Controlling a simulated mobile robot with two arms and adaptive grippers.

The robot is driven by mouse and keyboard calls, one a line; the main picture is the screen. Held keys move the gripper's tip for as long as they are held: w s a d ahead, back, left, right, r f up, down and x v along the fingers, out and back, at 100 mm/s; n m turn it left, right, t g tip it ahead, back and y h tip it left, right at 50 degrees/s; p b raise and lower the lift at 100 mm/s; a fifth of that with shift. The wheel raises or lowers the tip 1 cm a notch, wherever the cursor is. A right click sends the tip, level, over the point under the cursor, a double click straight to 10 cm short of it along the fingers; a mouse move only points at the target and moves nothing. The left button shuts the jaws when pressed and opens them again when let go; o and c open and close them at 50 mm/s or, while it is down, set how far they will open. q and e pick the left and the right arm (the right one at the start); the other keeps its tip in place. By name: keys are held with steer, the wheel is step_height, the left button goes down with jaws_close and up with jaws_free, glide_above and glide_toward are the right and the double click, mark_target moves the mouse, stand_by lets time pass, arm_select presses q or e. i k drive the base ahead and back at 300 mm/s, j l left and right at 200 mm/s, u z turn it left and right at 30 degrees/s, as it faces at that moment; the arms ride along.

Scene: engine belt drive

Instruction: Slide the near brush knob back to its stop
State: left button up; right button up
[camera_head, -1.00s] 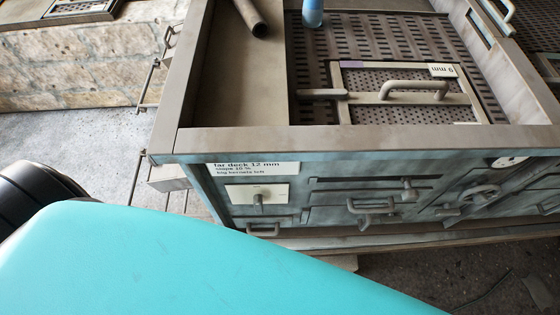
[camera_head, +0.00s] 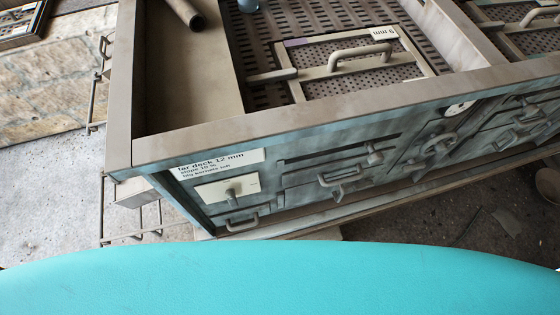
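A sieve machine with a worn teal front (camera_head: 300,175) fills the upper half of the head view. A small knob (camera_head: 231,196) sticks out of a pale plate at the left of this front. Another knob (camera_head: 374,156) sits at the right end of a horizontal slot. A label above the pale plate reads "far deck 12 mm", so I cannot tell whether either is the near brush knob. Neither of my grippers is in view, and nothing touches the knobs.
A handled screen panel (camera_head: 365,85) tagged "6 mm" lies on the perforated deck. A pipe (camera_head: 184,12) and part of a blue object (camera_head: 248,5) are at the top. Below the knobs are bar handles (camera_head: 340,176), with a handwheel (camera_head: 440,144) to the right. A stone wall (camera_head: 50,90) stands left.

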mark_target(376, 158)
steer(key=z, duration=1)
